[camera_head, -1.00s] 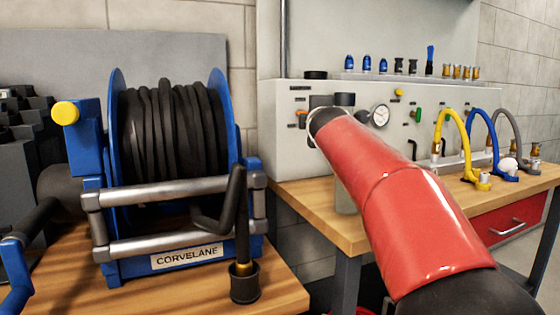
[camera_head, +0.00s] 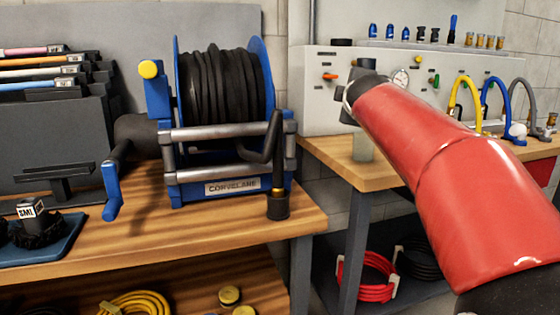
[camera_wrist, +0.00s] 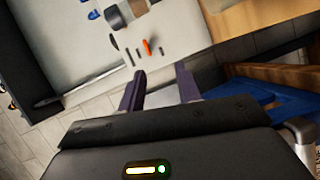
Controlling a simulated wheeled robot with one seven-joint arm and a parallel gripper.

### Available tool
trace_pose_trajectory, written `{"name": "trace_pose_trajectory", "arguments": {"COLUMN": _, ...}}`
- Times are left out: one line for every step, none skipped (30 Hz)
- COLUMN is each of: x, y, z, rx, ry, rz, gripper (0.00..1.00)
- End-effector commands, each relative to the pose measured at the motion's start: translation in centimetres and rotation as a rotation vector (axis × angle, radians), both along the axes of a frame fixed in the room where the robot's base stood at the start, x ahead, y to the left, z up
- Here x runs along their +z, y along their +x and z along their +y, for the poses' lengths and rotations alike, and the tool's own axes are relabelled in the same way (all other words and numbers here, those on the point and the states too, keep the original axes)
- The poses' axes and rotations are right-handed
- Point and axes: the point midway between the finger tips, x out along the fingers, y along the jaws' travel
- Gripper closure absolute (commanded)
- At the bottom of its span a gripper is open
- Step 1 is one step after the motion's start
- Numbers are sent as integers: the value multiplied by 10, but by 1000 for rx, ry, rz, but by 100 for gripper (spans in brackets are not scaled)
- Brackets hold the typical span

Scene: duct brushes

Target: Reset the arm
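My arm, with red covers (camera_head: 430,175), reaches in from the lower right of the head view toward the grey panel. My gripper cannot be made out clearly there. In the wrist view my gripper (camera_wrist: 159,85) shows two dark fingers standing apart, with nothing visible between them. Beyond the fingers are a pale panel surface with an orange lever (camera_wrist: 147,47) and part of a wooden bench top (camera_wrist: 255,18). A blue frame part (camera_wrist: 245,107) shows to the right of the fingers.
A blue hose reel (camera_head: 222,95) with black hose stands on the left wooden bench (camera_head: 150,230). A dark rack (camera_head: 60,130) and a blue tray (camera_head: 55,245) are left of it. The grey panel (camera_head: 318,110) is on the right bench. A red hose coil (camera_head: 368,278) lies below.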

Motion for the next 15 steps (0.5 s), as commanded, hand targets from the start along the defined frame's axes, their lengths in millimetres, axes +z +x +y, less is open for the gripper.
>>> {"name": "trace_pose_trajectory", "arguments": {"x": -6, "y": -9, "z": -2, "rx": -10, "ry": 34, "rz": 20, "gripper": 66}}
{"name": "trace_pose_trajectory", "arguments": {"x": -10, "y": -15, "z": -3, "rx": -17, "ry": 56, "rz": 33, "gripper": 66}}
{"name": "trace_pose_trajectory", "arguments": {"x": -17, "y": -23, "z": -4, "rx": -27, "ry": 92, "rz": 52, "gripper": 66}}
{"name": "trace_pose_trajectory", "arguments": {"x": -22, "y": -29, "z": -5, "rx": -35, "ry": 120, "rz": 66, "gripper": 66}}
{"name": "trace_pose_trajectory", "arguments": {"x": -27, "y": -36, "z": -6, "rx": -43, "ry": 148, "rz": 83, "gripper": 66}}
{"name": "trace_pose_trajectory", "arguments": {"x": -36, "y": -47, "z": -8, "rx": -57, "ry": 190, "rz": 106, "gripper": 66}}
{"name": "trace_pose_trajectory", "arguments": {"x": -43, "y": -55, "z": -9, "rx": -69, "ry": 223, "rz": 125, "gripper": 66}}
{"name": "trace_pose_trajectory", "arguments": {"x": -50, "y": -64, "z": -10, "rx": -82, "ry": 257, "rz": 145, "gripper": 66}}
{"name": "trace_pose_trajectory", "arguments": {"x": -61, "y": -77, "z": -11, "rx": -100, "ry": 306, "rz": 172, "gripper": 66}}
{"name": "trace_pose_trajectory", "arguments": {"x": -70, "y": -87, "z": -12, "rx": -115, "ry": 345, "rz": 194, "gripper": 66}}
{"name": "trace_pose_trajectory", "arguments": {"x": -79, "y": -98, "z": -12, "rx": -133, "ry": 385, "rz": 217, "gripper": 66}}
{"name": "trace_pose_trajectory", "arguments": {"x": -94, "y": -115, "z": -13, "rx": -159, "ry": 443, "rz": 251, "gripper": 66}}
{"name": "trace_pose_trajectory", "arguments": {"x": -105, "y": -129, "z": -14, "rx": -180, "ry": 489, "rz": 276, "gripper": 66}}
{"name": "trace_pose_trajectory", "arguments": {"x": -118, "y": -144, "z": -14, "rx": -205, "ry": 540, "rz": 305, "gripper": 66}}
{"name": "trace_pose_trajectory", "arguments": {"x": -137, "y": -166, "z": -14, "rx": -242, "ry": 613, "rz": 346, "gripper": 66}}
